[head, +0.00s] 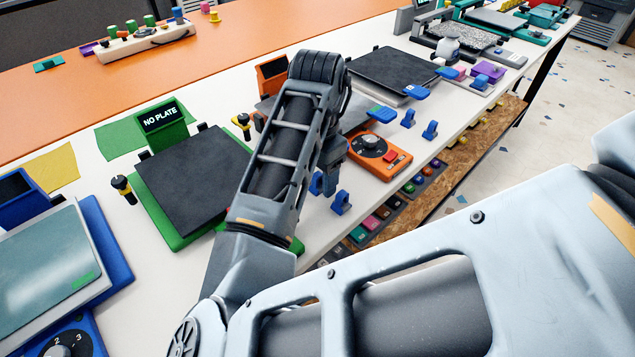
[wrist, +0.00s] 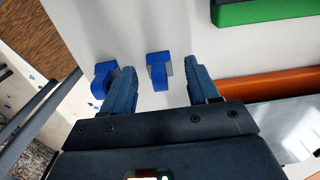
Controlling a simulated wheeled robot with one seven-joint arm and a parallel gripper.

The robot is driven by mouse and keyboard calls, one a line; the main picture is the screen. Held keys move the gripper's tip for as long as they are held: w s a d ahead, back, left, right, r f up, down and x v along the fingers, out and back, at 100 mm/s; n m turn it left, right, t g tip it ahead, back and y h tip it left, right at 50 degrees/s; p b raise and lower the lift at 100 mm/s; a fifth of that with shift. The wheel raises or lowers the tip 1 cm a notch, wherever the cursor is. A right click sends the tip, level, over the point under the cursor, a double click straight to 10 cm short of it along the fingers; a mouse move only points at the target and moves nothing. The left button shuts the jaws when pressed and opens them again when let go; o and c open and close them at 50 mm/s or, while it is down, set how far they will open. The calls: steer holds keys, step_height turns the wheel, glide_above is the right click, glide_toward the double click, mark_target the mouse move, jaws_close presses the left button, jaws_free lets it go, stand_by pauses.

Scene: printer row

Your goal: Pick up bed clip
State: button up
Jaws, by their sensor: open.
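Two small blue bed clips stand on the white bench near its front edge, beside the green printer. In the wrist view one bed clip (wrist: 158,72) lies between and just beyond my fingertips. In the head view the first clip (head: 316,184) is partly hidden by my gripper (head: 330,180), and the second clip (head: 342,203) stands nearer the edge. My gripper (wrist: 159,65) is open and empty, pointing down. Contact with the clip cannot be told.
The green printer (head: 168,228) with a dark bed and a "NO PLATE" sign is left of my arm. An orange control box (head: 392,165) sits close right of my gripper. More blue clips (head: 408,118) stand farther along the edge. A lower shelf holds several coloured items.

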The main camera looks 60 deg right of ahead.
steer(key=shift+f, duration=0.45)
jaws_close()
steer(key=shift+r, duration=0.15)
